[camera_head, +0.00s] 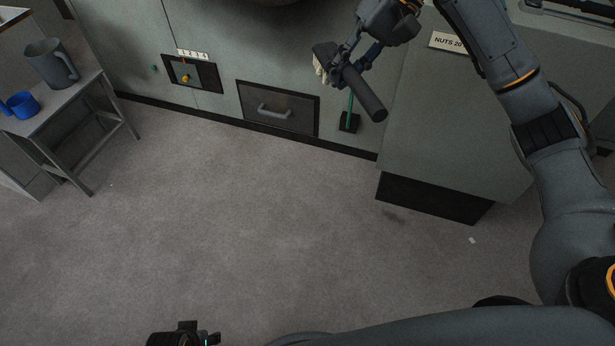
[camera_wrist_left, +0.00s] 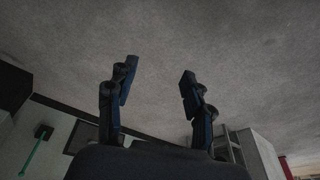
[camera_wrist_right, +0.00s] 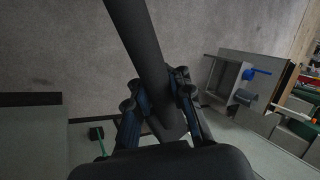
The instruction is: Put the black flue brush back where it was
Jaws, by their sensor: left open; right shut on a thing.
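The black flue brush is held in the air by my right gripper (camera_head: 350,66) in front of the grey-green cabinet wall. Its thick black handle (camera_head: 364,95) slants down to the right, and pale bristles (camera_head: 320,66) show at its upper-left end. In the right wrist view the black handle (camera_wrist_right: 136,40) runs up out of the frame from between the shut fingers (camera_wrist_right: 158,85). My left gripper (camera_head: 184,338) shows only partly at the bottom edge of the head view. In the left wrist view its fingers (camera_wrist_left: 158,78) are apart with nothing between them.
A green-handled tool with a black head (camera_head: 349,122) is upright at the wall behind the brush. A handled dark door (camera_head: 278,108) is to its left.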

